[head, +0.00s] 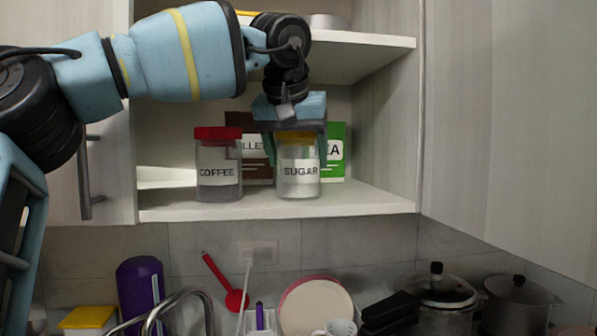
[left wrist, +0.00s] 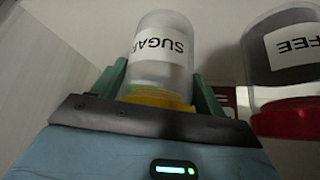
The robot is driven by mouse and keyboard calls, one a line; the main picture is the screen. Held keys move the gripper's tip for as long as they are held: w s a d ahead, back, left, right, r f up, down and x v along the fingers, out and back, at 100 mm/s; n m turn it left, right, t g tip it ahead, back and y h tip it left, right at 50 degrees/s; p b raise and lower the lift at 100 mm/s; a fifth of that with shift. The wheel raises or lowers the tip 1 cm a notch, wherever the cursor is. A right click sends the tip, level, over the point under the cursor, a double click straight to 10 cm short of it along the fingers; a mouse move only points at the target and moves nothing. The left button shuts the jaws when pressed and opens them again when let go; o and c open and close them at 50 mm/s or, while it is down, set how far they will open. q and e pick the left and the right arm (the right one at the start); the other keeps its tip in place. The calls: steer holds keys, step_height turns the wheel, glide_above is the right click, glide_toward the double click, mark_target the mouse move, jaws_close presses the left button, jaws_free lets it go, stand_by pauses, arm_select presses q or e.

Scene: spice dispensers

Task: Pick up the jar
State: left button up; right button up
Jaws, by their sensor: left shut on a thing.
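The clear sugar jar (head: 298,171) with a yellow lid stands upright at the lower cabinet shelf; whether its base touches the shelf I cannot tell. My left gripper (head: 296,140) reaches down from above and is shut on this jar near its lid. In the left wrist view the sugar jar (left wrist: 161,50) sits between the two green fingers of my left gripper (left wrist: 158,82). The coffee jar (head: 218,172), with a red lid, stands just left of the sugar jar; it also shows in the left wrist view (left wrist: 288,70). My right gripper is not in view.
A brown box (head: 254,160) and a green box (head: 336,152) stand behind the jars. The upper shelf (head: 365,56) lies close above, beside my arm. Below are a purple container (head: 141,292), a pot (head: 441,293) and a faucet (head: 180,305). The shelf's right end is clear.

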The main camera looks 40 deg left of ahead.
arm_select(q)
steer(key=c, duration=0.4)
steer(key=shift+r, duration=0.1)
steer(key=shift+c, duration=0.2)
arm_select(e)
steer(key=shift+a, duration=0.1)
arm_select(q)
steer(key=shift+r, duration=0.4)
steer(key=shift+s+d+f, duration=0.1)
steer(key=shift+d, duration=0.25)
steer(key=s+d, duration=0.2)
steer(key=d, duration=0.6)
steer(key=s+d+p, duration=0.1)
steer(key=s+d, duration=0.2)
steer(key=d, duration=0.5)
steer(key=shift+d, duration=0.15)
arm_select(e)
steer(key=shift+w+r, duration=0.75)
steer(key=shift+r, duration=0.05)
arm_select(q)
steer(key=shift+d, duration=0.1)
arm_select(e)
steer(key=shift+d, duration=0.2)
